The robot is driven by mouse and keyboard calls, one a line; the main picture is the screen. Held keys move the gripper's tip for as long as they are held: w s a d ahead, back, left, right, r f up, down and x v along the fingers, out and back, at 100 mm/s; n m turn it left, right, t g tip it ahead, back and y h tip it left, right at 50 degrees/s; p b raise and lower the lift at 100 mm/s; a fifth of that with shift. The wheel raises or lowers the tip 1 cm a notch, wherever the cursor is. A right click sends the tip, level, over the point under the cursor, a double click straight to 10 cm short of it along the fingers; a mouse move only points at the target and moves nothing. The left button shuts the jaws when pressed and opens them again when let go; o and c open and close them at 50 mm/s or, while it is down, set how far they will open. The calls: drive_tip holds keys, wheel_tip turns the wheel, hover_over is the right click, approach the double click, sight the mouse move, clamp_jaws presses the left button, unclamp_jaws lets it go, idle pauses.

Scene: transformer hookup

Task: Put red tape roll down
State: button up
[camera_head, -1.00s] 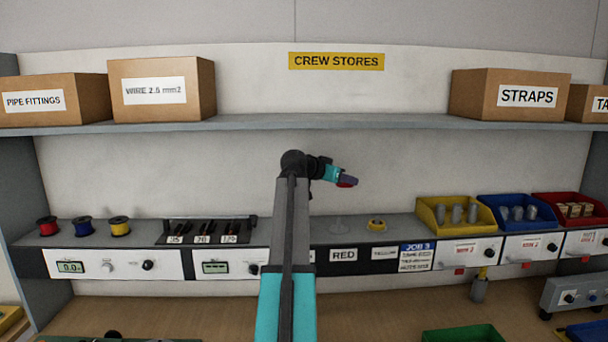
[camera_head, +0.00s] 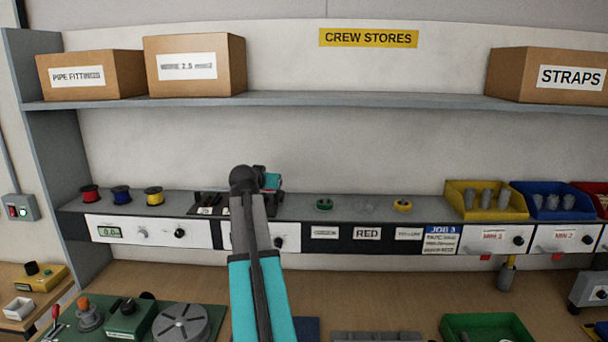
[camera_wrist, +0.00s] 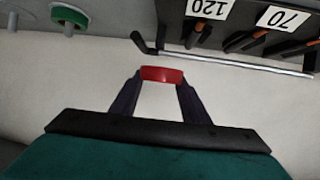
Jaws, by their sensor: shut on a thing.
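The red tape roll (camera_wrist: 162,74) is between the fingertips of my gripper (camera_wrist: 160,84) in the wrist view. In the head view my gripper (camera_head: 272,182) is mostly hidden behind my arm, in front of the shelf, and the red roll cannot be made out.
The rack with numbered slots (camera_head: 208,203) is close to my gripper; its rail (camera_wrist: 235,62) shows in the wrist view. Red, blue and yellow spools (camera_head: 121,195) stand at left. Yellow (camera_head: 486,199) and blue bins (camera_head: 555,201) stand at right. An upper shelf (camera_head: 300,99) runs overhead.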

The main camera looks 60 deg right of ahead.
drive_tip(key=w+a+f+n+t+y, duration=0.25)
drive_tip(key=w+a, duration=0.55)
drive_tip(key=a, duration=0.4)
drive_tip(key=w+a+f+n+t+y, duration=0.2)
drive_tip(key=w+a+n+t, duration=0.15)
drive_tip(key=w+a, duration=0.65)
drive_tip(key=w+a+f+n+t+y, duration=0.25)
drive_tip(key=w+a, duration=0.35)
drive_tip(key=a, duration=0.8)
drive_tip(key=w+a+f+n+y+b, duration=0.1)
drive_tip(key=a+f+b, duration=0.3)
drive_tip(key=a, duration=0.4)
drive_tip(key=w+a+f+n+y+b, duration=0.1)
drive_tip(key=a+f+n+y+b, duration=0.1)
drive_tip(key=a, duration=0.7)
drive_tip(key=w+a+f+n+t+y+b, duration=0.1)
drive_tip(key=a+f+n+y+b, duration=0.1)
drive_tip(key=a+f+b, duration=0.4)
drive_tip(key=a+f+n, duration=0.1)
drive_tip(key=a, duration=0.1)
drive_tip(key=shift+w+a+y, duration=0.15)
drive_tip(key=shift+a+y, duration=0.15)
